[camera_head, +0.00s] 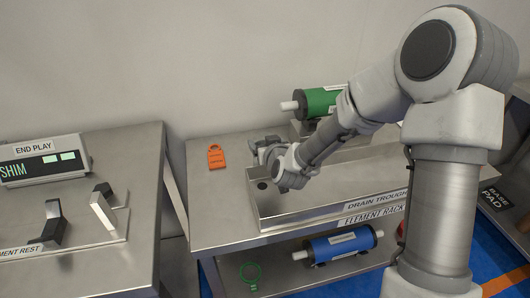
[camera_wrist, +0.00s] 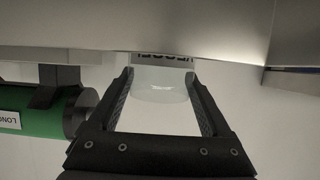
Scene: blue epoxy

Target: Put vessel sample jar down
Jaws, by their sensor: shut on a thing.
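The vessel sample jar (camera_wrist: 162,80) is pale and translucent in the wrist view, with a dark-lettered label partly visible at its upper edge. My gripper (camera_wrist: 160,88) has one finger on each side of it and is shut on it. In the head view my gripper (camera_head: 262,150) is over the left end of the drain trough (camera_head: 345,211), near its back wall. I cannot make out the jar there; my wrist and gripper hide it. I cannot tell whether the jar touches a surface.
A green cylinder (camera_head: 319,102) stands behind the trough. An orange tag (camera_head: 216,156) lies on the bench at the left. A separate bench (camera_head: 100,262) with an end play display (camera_head: 42,160) stands left.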

